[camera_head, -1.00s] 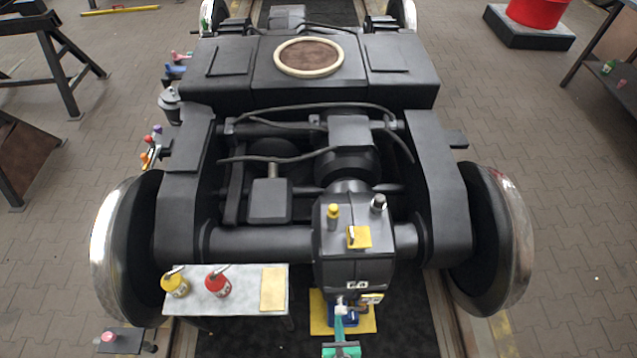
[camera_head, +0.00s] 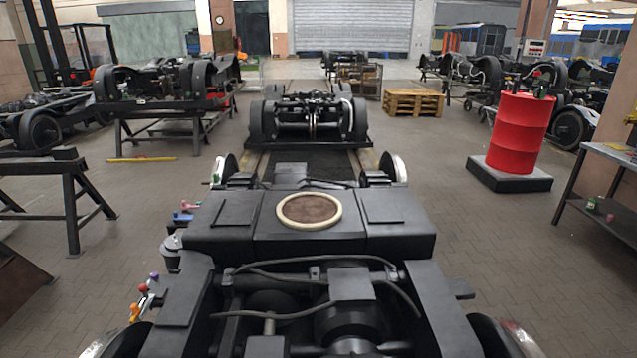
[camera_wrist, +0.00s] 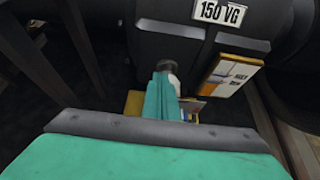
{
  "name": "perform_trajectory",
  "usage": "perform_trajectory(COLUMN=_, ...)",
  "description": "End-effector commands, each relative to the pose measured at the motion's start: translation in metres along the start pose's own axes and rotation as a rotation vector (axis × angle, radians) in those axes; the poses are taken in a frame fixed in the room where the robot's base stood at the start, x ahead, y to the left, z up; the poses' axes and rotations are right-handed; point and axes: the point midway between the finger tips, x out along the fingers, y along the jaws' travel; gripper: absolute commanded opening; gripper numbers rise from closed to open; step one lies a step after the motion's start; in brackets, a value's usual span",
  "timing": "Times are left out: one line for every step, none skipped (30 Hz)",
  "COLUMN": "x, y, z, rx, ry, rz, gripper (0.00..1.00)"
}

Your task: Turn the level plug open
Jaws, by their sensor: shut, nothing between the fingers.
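In the wrist view my gripper (camera_wrist: 161,78) has its teal fingers together, with nothing visible between them. It points at the lower front of the dark gearbox housing (camera_wrist: 215,35). A small dark round fitting (camera_wrist: 180,63) shows just beyond the fingertips, against the housing; it may be the level plug, but I cannot tell surely. A pale piece (camera_wrist: 174,82) sits right behind the fingers, partly hidden by them. I cannot tell whether the fingers touch either. The head view does not show the gripper or the gearbox front.
A "150 VG" plate (camera_wrist: 221,11) is on the housing. A yellow-edged card (camera_wrist: 231,75) hangs to the right, close to the fingers. In the head view the bogie frame (camera_head: 310,225) fills the middle. A red drum (camera_head: 517,133) stands at right; the floor beside the bogie is open.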

Motion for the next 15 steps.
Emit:
perform_trajectory(x=0.0003, y=-0.0001, z=-0.0004, rx=0.0, ry=0.001, rz=0.0, gripper=0.0)
perform_trajectory(x=0.0003, y=-0.0001, z=-0.0004, rx=-0.001, ry=0.001, rz=0.0, gripper=0.0)
perform_trajectory(x=0.0003, y=-0.0001, z=-0.0004, rx=-0.001, ry=0.001, rz=0.0, gripper=0.0)
perform_trajectory(x=0.0003, y=-0.0001, z=-0.0004, rx=-0.001, ry=0.001, rz=0.0, gripper=0.0)
perform_trajectory(x=0.0002, y=-0.0002, z=-0.0004, rx=-0.001, ry=0.002, rz=0.0, gripper=0.0)
perform_trajectory(x=0.0002, y=-0.0004, z=-0.0003, rx=-0.001, ry=0.002, rz=0.0, gripper=0.0)
perform_trajectory(x=0.0002, y=-0.0006, z=-0.0003, rx=-0.001, ry=0.002, rz=0.0, gripper=0.0)
perform_trajectory(x=0.0001, y=-0.0008, z=-0.0002, rx=-0.001, ry=0.002, rz=0.0, gripper=0.0)
perform_trajectory(x=0.0001, y=-0.0011, z=-0.0001, rx=-0.002, ry=0.002, rz=0.0, gripper=0.0)
perform_trajectory(x=0.0, y=-0.0015, z=0.0, rx=-0.002, ry=0.002, rz=0.0, gripper=0.0)
perform_trajectory(x=-0.0001, y=-0.0019, z=0.0001, rx=-0.002, ry=0.002, rz=0.0, gripper=0.0)
perform_trajectory(x=-0.0002, y=-0.0026, z=0.0004, rx=-0.002, ry=0.002, rz=0.0, gripper=0.0)
perform_trajectory(x=-0.0003, y=-0.0031, z=0.0005, rx=-0.002, ry=0.002, rz=-0.001, gripper=0.0)
perform_trajectory(x=-0.0004, y=-0.0037, z=0.0008, rx=-0.003, ry=0.002, rz=-0.001, gripper=0.0)
perform_trajectory(x=-0.0006, y=-0.0046, z=0.0011, rx=-0.003, ry=0.002, rz=-0.001, gripper=0.0)
